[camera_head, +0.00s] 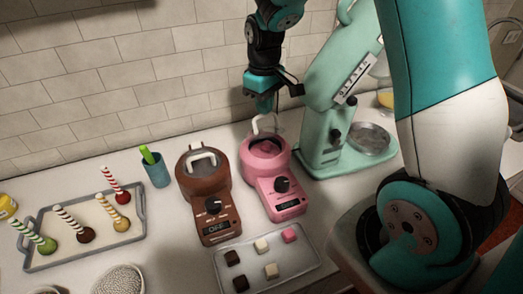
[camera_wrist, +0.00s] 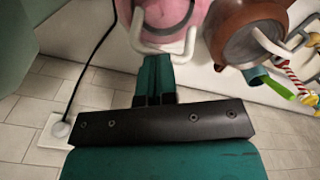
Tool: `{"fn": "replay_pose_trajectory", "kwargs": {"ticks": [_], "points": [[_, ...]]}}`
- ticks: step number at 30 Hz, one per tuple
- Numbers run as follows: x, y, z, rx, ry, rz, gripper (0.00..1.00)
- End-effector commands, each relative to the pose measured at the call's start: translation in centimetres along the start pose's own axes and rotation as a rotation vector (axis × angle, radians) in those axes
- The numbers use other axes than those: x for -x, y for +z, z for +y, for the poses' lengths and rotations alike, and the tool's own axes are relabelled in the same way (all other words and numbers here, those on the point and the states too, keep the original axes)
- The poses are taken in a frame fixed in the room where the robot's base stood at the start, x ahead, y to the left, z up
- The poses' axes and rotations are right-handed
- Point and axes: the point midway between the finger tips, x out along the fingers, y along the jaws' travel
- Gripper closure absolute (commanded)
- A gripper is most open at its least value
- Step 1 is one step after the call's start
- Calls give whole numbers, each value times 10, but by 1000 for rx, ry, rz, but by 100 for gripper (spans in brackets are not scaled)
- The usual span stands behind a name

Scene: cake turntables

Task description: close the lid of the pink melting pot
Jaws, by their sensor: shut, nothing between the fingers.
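The pink melting pot (camera_head: 284,200) stands on the counter right of the brown pot. Its lid (camera_head: 277,122) is raised at the back of the bowl, and pink contents show in the open top. The lid's white handle (camera_head: 256,124) sticks up toward the wall. My gripper (camera_head: 264,108) is shut and empty, pointing down at the back of the pot by the handle. In the wrist view the shut fingers (camera_wrist: 155,68) are close to the white handle (camera_wrist: 137,32), with the pink pot (camera_wrist: 172,14) beyond. I cannot tell whether they touch it.
A brown melting pot (camera_head: 217,222) with its lid down stands close left. A mint stand mixer (camera_head: 323,132) is close right. A tray of sweets (camera_head: 266,284) lies in front. A tiled wall (camera_head: 140,75) is behind, and a black cord (camera_wrist: 90,62) runs near my gripper.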

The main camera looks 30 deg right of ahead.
Motion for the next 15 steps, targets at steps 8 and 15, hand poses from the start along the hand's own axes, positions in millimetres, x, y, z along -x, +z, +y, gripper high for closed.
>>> {"fn": "replay_pose_trajectory", "kwargs": {"ticks": [8,15], "points": [[-15,0,0,0,0,0,100],[-14,0,0,0,0,1,100]]}}
